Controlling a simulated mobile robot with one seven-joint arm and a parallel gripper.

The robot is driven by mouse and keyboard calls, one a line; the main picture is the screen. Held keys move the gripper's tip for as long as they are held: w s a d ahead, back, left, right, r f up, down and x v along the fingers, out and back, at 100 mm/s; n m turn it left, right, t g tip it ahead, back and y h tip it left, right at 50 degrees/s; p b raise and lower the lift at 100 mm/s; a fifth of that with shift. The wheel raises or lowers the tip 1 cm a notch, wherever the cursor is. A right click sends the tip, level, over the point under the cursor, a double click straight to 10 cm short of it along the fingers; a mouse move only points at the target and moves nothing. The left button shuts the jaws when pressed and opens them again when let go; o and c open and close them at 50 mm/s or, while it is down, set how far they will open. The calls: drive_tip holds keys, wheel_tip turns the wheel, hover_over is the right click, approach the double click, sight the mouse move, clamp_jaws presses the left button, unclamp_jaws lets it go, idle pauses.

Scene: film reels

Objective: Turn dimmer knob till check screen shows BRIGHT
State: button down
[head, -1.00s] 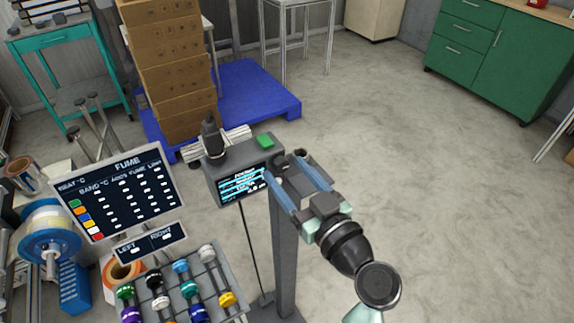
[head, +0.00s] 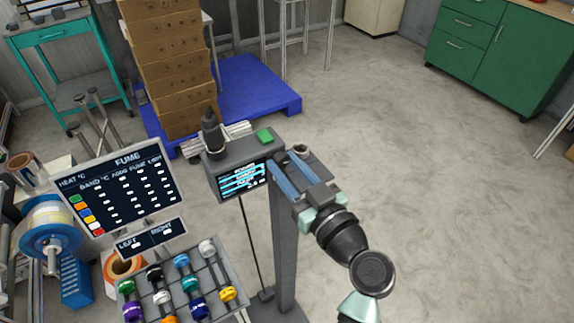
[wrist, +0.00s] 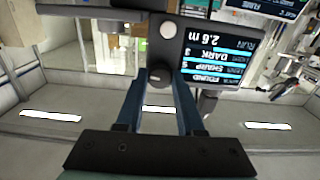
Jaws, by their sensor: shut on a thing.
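The check screen (head: 242,180) is on the front of a dark grey box on a post. In the wrist view the screen (wrist: 217,50) appears upside down, and its lines read FOUND, SHARP, DARK and 2.6 m. My gripper (head: 284,163) reaches the right part of the box. In the wrist view its two blue fingers (wrist: 160,78) close on a dark round dimmer knob (wrist: 159,84) beside the screen. The fingers hide most of the knob in the head view.
A tray (head: 238,300) of coloured spools stands at lower left, below a FUME board (head: 120,190). Floor at right is clear.

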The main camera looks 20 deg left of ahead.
drive_tip(key=shift+m, duration=0.3)
drive_tip(key=m+b, duration=0.1)
drive_tip(key=m, duration=0.2)
drive_tip(key=shift+f, duration=0.1)
drive_tip(key=m, duration=0.3)
drive_tip(key=shift+m, duration=0.3)
drive_tip(key=m+p, duration=0.1)
drive_tip(key=m, duration=0.3)
drive_tip(key=shift+m+p, duration=0.4)
drive_tip(key=shift+m, duration=1)
drive_tip(key=c, duration=0.5)
unclamp_jaws()
